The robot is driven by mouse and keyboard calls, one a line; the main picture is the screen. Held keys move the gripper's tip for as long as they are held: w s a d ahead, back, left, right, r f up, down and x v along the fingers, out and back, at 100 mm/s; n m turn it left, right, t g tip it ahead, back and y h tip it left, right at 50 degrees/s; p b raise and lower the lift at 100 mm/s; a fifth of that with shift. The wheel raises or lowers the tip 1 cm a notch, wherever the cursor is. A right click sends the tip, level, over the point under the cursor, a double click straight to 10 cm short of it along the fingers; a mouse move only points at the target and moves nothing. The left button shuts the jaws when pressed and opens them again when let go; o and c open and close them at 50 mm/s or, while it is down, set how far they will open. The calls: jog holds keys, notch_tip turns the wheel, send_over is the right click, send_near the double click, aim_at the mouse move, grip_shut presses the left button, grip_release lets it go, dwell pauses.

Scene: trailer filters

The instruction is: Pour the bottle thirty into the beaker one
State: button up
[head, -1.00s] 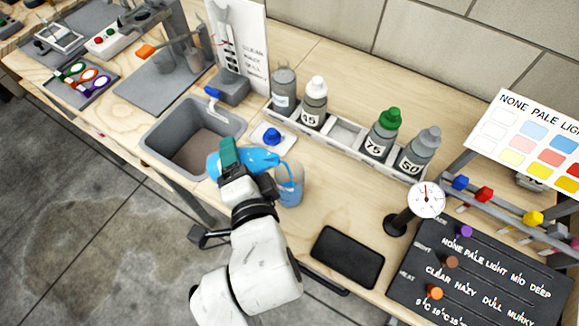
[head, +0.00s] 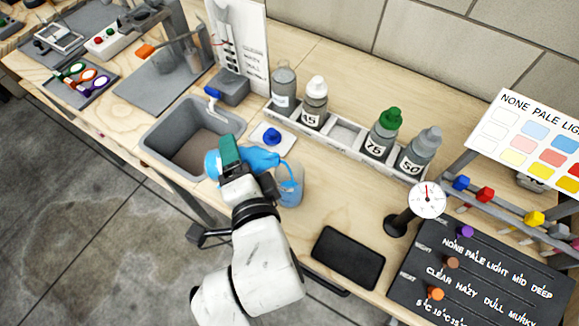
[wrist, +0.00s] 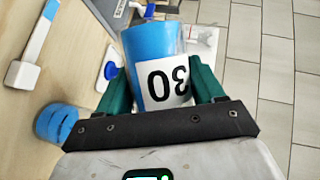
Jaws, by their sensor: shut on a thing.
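Bottle thirty (head: 262,158) is a clear bottle with blue contents. It is tipped far over, its right end close to the rim of beaker one (head: 291,186). Its "30" label shows upside down in the wrist view (wrist: 163,82). My gripper (head: 231,156) has green fingers, shut on the bottle's sides; they also show in the wrist view (wrist: 160,88). The beaker is clear, stands upright on the bench and holds blue liquid; it also shows in the wrist view (wrist: 60,123).
A blue cap (head: 272,136) sits on a white pad behind the bottle. A grey rack (head: 345,133) holds several bottles behind. A grey sink (head: 160,133) is at left. A dial gauge (head: 427,200) and a black slab (head: 348,257) stand to the right.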

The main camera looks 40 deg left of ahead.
jog(key=shift+w+d+r+m+y, duration=0.2)
jog(key=shift+d+r+m+y, duration=0.1)
jog(key=shift+r+m, duration=0.2)
dwell(1.5)
